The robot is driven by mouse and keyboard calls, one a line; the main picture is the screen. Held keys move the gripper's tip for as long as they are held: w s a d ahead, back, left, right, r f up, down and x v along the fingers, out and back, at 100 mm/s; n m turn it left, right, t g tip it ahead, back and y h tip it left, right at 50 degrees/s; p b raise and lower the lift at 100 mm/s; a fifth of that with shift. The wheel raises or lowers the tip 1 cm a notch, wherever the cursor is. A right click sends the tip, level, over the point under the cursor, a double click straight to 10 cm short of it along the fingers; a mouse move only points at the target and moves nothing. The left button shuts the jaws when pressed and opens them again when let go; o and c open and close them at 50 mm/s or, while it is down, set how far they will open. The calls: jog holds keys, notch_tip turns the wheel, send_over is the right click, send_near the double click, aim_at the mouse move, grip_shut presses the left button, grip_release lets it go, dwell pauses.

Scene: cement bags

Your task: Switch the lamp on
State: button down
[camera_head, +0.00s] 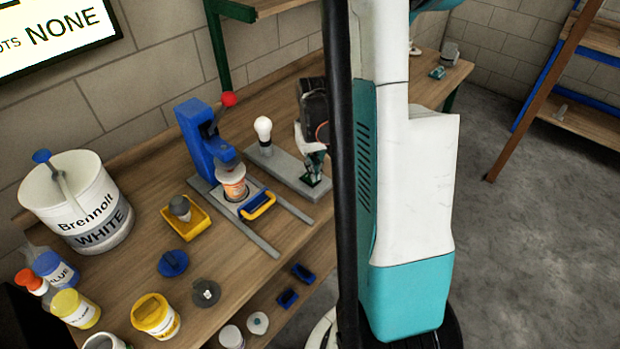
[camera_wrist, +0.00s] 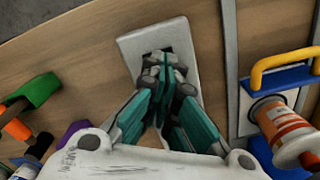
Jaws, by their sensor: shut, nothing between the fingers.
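The lamp is a round white bulb (camera_head: 263,130) in a short holder on a long grey base plate (camera_head: 280,170); I cannot tell if it is lit. My gripper (camera_head: 314,180) points down over the plate's front right end, its fingers together and empty. In the wrist view my gripper (camera_wrist: 165,68) covers much of the pale plate (camera_wrist: 133,42). A dark patch, perhaps the switch, shows at the fingertips and is mostly hidden; I cannot tell whether they touch it. The bulb is not visible in the wrist view.
A blue press (camera_head: 190,130) with a red knob and an orange-labelled can (camera_head: 234,185) stand left of the lamp. Further left are a yellow tray (camera_head: 185,218), a white bucket (camera_head: 100,235) and paint jars. My own body hides the bench's middle right.

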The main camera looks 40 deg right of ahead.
jog(key=shift+f+b, duration=0.65)
jog(key=shift+f, duration=0.15)
jog(key=shift+r, duration=0.15)
jog(key=shift+r+p, duration=2.35)
jog(key=shift+r, duration=1.1)
